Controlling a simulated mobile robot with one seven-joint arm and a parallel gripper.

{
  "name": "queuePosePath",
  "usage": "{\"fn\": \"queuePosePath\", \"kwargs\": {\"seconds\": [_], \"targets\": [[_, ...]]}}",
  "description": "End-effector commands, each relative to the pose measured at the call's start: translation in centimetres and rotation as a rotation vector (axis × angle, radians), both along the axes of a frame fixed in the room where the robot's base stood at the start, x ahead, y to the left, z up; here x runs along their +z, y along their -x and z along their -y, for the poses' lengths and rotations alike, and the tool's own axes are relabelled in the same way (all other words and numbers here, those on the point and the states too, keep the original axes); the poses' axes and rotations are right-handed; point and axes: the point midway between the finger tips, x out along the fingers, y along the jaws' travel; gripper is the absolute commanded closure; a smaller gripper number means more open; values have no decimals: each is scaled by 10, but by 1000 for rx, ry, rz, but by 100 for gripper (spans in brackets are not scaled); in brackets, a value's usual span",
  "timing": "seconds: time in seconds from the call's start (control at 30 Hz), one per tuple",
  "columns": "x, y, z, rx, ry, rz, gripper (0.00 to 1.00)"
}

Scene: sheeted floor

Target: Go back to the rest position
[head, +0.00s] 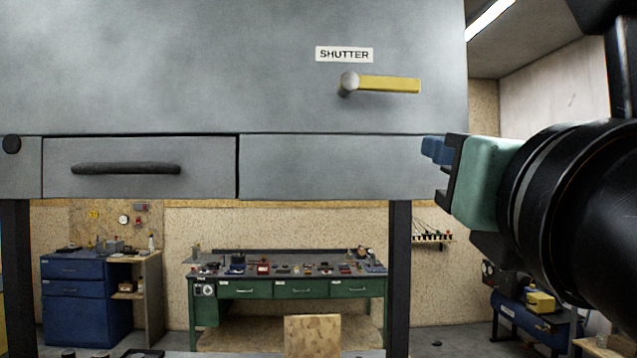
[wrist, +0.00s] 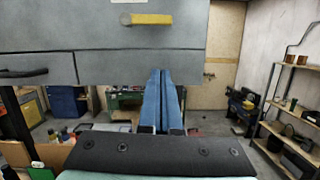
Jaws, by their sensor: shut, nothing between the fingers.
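My gripper (head: 433,150) is at the right of the head view, its blue fingers pointing left in front of the grey cabinet's lower right edge. In the wrist view my gripper (wrist: 163,100) shows its two blue fingers side by side, shut with nothing between them. The fingers appear apart from the yellow shutter handle (head: 388,84), which lies level on the grey cabinet (head: 200,60) under a "SHUTTER" label (head: 344,54). The handle also shows in the wrist view (wrist: 150,19). Below is a drawer (head: 205,170) with a dark handle; it looks closed.
The cabinet stands on dark legs (head: 399,260). Behind it are a green workbench (head: 288,289) with small tools and a blue drawer unit (head: 80,300). At the right of the wrist view stands a shelf rack (wrist: 285,130). Open floor (wrist: 210,122) shows between the workbench and the rack.

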Motion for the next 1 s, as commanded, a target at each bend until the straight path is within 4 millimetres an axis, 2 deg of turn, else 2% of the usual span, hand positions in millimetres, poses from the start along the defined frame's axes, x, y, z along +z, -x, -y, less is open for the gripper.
{"fn": "queuePosePath", "kwargs": {"seconds": [0.13, 0.27, 0.43, 0.5, 0.63, 0.77, 1.0], "targets": [[1, 0, -2, 7, -8, 4, 100], [12, 4, -23, 110, -146, 65, 100], [41, 24, -69, 424, -587, 200, 100], [49, 35, -82, 571, -803, 240, 100], [56, 51, -93, 831, -1203, 274, 100], [48, 60, -98, 1067, -1594, 263, 100], [7, 60, -106, 1393, -2254, 165, 100]]}}
